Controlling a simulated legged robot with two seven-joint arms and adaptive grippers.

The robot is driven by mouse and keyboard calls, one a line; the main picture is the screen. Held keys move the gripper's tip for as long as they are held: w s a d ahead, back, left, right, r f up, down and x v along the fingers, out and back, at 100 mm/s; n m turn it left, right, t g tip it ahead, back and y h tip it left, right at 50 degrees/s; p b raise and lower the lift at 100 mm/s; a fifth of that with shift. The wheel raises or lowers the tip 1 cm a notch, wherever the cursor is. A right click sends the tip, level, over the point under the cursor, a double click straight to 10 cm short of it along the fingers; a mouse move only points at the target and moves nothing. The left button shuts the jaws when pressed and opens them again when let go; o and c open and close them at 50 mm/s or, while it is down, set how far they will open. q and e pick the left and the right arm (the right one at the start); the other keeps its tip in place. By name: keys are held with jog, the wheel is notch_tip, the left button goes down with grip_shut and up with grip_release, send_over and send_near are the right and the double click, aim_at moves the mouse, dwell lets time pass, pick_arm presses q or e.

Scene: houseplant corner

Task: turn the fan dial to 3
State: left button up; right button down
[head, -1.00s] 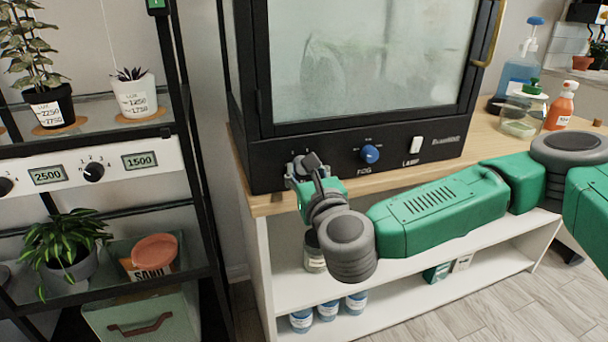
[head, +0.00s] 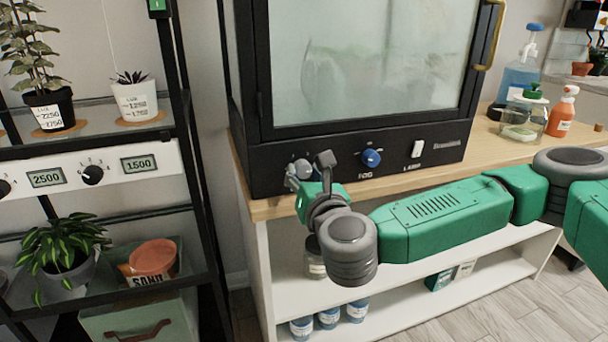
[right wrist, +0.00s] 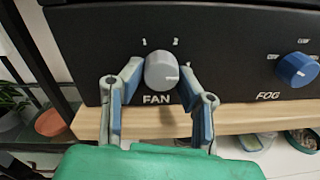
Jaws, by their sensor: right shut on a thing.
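The fan dial (right wrist: 161,70) is a round grey knob above the word FAN on the black front panel of the glass cabinet. It also shows small in the head view (head: 303,168), partly behind the fingers. My right gripper (right wrist: 160,80) has one finger on each side of the dial and is shut on it. In the head view my right gripper (head: 309,172) is at the panel's lower left. My left gripper is not in view.
A blue fog dial (head: 371,158) and a white lamp switch (head: 417,149) sit to the right on the same panel. The cabinet stands on a wooden top (head: 400,186). A black plant shelf (head: 185,130) is on the left. Bottles stand at the right.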

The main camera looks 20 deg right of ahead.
jog(key=c, duration=1.2)
grip_release()
jog(key=shift+f, duration=0.35)
jog(key=shift+r, duration=0.15)
jog(key=s, duration=1.2)
